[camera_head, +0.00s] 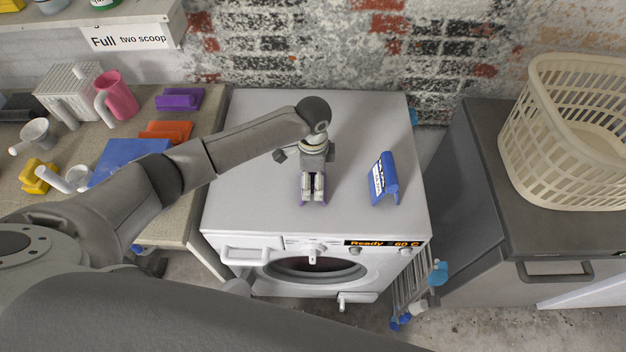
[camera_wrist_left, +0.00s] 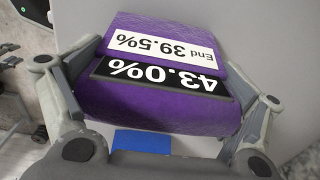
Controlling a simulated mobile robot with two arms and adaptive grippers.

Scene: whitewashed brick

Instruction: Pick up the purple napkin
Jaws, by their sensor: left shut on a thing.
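The purple napkin (camera_wrist_left: 160,105) is a folded purple piece with a white label reading "End 39.5%" and a black label reading "43.0%". In the left wrist view it lies between the two fingers of my left gripper (camera_wrist_left: 158,118), which is shut on it. In the head view my left gripper (camera_head: 313,188) is over the white washing machine top (camera_head: 265,150) and hides most of the napkin. I cannot tell whether the napkin touches the top. My right gripper is not in view.
A blue folded piece with a label (camera_head: 384,180) stands right of my left gripper. Another purple folded piece (camera_head: 180,99), an orange one (camera_head: 166,131) and a pink mug (camera_head: 117,96) are on the left counter. A cream basket (camera_head: 560,120) stands right.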

